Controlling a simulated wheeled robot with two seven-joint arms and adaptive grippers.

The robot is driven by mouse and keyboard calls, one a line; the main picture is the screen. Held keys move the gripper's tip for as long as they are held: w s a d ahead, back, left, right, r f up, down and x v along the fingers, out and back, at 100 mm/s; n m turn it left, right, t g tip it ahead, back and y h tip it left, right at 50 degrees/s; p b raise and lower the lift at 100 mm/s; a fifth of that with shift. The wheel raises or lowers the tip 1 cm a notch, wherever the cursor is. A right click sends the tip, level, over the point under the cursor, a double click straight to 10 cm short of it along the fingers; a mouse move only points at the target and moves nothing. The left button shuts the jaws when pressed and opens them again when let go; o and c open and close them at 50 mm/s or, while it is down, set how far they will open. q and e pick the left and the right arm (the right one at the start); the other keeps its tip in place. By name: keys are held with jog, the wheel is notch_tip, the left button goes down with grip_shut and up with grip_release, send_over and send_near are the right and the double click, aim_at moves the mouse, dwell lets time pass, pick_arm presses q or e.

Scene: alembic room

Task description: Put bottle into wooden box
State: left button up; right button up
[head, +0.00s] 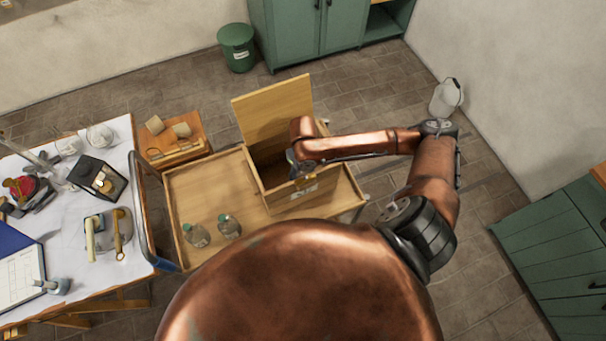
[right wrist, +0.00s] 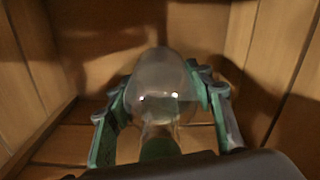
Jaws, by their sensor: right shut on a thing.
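The wooden box (head: 291,197) stands on a wooden cart with its lid (head: 270,110) raised open. My right arm reaches over the box, and my right gripper (head: 303,173) is down at its opening, partly hidden by the arm. In the right wrist view my right gripper (right wrist: 159,88) is shut on a clear glass bottle (right wrist: 160,70) with a green stopper (right wrist: 160,149) toward the camera. The box's wooden walls surround this bottle; I cannot tell whether its far end touches the floor. My left gripper is out of view.
Two more clear bottles, one on the left (head: 197,236) and one on the right (head: 229,226), stand on the cart (head: 196,187). A cluttered white-topped table (head: 70,240) is at left. A small wooden crate (head: 172,142) with blocks sits behind the cart.

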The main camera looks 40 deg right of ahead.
jog(key=shift+f, duration=0.4)
jog(key=shift+f, duration=0.1)
jog(key=o, duration=1.5)
jog(key=shift+o, duration=0.2)
notch_tip(320, 180, up, 12)
jog(key=shift+r+p, duration=0.1)
jog(key=shift+p, duration=0.5)
